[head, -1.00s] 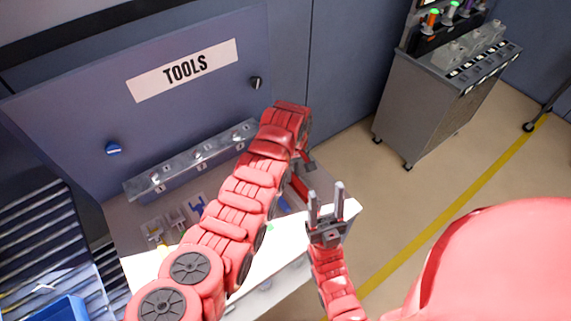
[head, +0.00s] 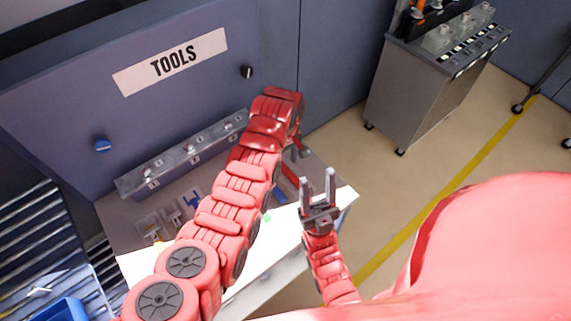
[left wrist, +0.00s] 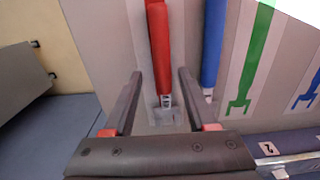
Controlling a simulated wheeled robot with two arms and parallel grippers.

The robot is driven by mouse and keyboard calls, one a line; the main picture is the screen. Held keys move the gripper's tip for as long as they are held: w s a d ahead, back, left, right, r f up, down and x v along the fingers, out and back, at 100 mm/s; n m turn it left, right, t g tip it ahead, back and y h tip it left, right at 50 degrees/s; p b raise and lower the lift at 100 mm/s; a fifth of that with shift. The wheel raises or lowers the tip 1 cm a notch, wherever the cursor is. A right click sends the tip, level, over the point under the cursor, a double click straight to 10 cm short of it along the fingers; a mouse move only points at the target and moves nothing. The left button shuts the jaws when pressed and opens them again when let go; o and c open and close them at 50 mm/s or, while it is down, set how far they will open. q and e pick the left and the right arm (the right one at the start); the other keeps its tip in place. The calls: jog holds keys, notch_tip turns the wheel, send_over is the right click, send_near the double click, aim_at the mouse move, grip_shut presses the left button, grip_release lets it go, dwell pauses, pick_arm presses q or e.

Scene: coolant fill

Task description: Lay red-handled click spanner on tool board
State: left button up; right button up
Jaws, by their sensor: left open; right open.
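The red-handled click spanner (left wrist: 159,45) lies in the left wrist view, its grey head end (left wrist: 166,101) over a pale grey strip on the tool board (left wrist: 105,35). My left gripper (left wrist: 161,74) is open, with one finger on each side of the spanner and gaps visible between. I cannot tell its height above the board. In the head view my left forearm hides most of that gripper and part of the board. My right gripper (head: 318,185) is open and empty, fingers pointing up in the picture, near the bench's right end.
A blue-handled spanner (left wrist: 213,45) lies close right of the red one. Green (left wrist: 250,60) and blue (left wrist: 308,92) spanner shapes mark the board. A metal rail (head: 185,152) runs along the back under the TOOLS panel (head: 170,62). A grey cabinet (head: 415,95) stands right, with floor between.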

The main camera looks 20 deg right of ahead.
aim_at(286, 167)
pick_arm(q)
notch_tip(286, 167, up, 3)
jog(key=shift+w+r+b, duration=0.1)
jog(key=shift+r+b, duration=0.05)
jog(key=shift+b, duration=0.7)
notch_tip(286, 167, up, 7)
jog(key=p, duration=0.4)
jog(key=shift+a+f, duration=0.1)
jog(key=shift+f, duration=0.15)
